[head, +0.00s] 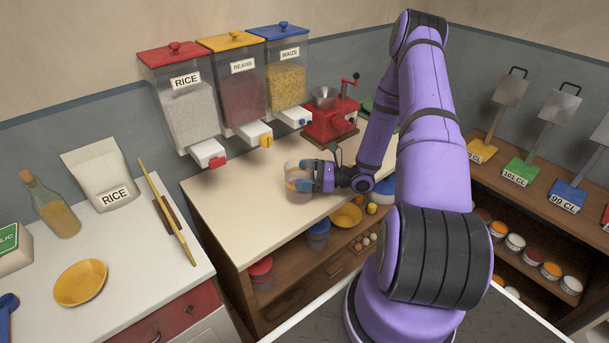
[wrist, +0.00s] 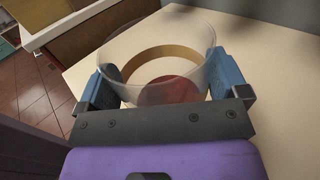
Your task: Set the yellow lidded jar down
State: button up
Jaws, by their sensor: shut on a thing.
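My gripper (head: 300,184) is shut on a clear, round jar (head: 292,167) over the wooden-edged counter. In the wrist view, the blue fingers (wrist: 155,82) press on both sides of the clear jar (wrist: 150,58). A tan-yellow ring and a dark reddish patch show through its clear wall. The jar looks roughly upright, at or very near the counter top. I cannot tell whether its base touches. I cannot make out a distinct yellow lid on it. A dispenser with a yellow lid (head: 238,80), labelled BEANS, hangs on the wall behind.
Rice (head: 188,105) and maize (head: 287,80) dispensers flank the beans. A red grinder (head: 330,120) stands behind my gripper. Bare counter top (head: 245,205) lies left of the jar. Shelves below hold a yellow bowl (head: 346,216) and blue containers (head: 318,235).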

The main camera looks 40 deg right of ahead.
jog(key=o, duration=1.1)
jog(key=shift+f, duration=0.1)
jog(key=shift+c, duration=0.2)
